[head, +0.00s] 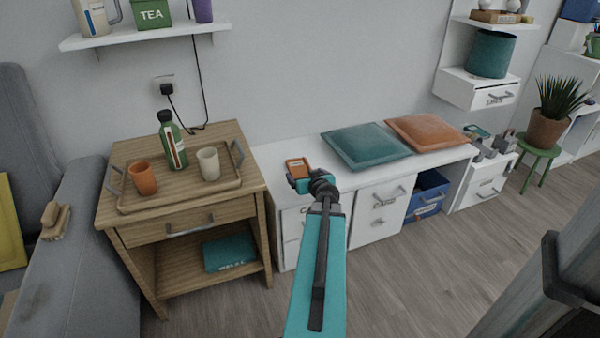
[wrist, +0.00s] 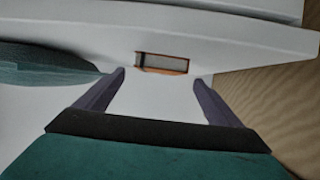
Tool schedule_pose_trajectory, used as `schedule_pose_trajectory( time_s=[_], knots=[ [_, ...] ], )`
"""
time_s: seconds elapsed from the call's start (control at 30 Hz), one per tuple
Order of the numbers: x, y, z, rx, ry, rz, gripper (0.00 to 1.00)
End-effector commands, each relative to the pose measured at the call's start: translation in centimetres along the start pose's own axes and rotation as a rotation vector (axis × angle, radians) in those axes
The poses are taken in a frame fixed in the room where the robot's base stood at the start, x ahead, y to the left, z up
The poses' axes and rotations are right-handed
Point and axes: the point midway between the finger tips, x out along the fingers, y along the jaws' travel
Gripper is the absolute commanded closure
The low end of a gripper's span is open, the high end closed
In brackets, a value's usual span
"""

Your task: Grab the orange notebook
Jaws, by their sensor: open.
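A small orange notebook (head: 298,166) with a pale panel on it is on the white desk, close to the wooden nightstand. In the wrist view the orange-rimmed notebook (wrist: 180,71) with a greyish middle shows just beyond my fingertips, roughly centred between them. My gripper (wrist: 160,78) is open and empty, with its two dark fingers apart. In the head view my gripper (head: 299,184) is at the left end of the desk, beside the notebook in the picture, and its fingers are hard to make out. I cannot tell the exact gap to the notebook.
The wooden nightstand (head: 118,226) stands left, with a tray (head: 200,190) holding two cups and a green bottle. A teal cushion (head: 367,146) and an orange cushion (head: 426,133) lie on the white desk (head: 283,152). Floor is clear in front.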

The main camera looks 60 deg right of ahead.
Motion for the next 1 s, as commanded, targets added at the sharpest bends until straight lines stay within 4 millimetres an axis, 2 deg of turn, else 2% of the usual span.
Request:
schedule_pose_trajectory(
  time_s=[0.13, 0.57, 1.0],
  knots=[
    [0.7, 0.0, 0.0, 0.000, 0.000, 0.000, 0.12],
    [0.8, 0.0, 0.0, 0.000, 0.000, 0.000, 0.12],
    [4.2, 0.2, -0.1, -0.001, 0.000, -0.001, 0.12]
  ],
)
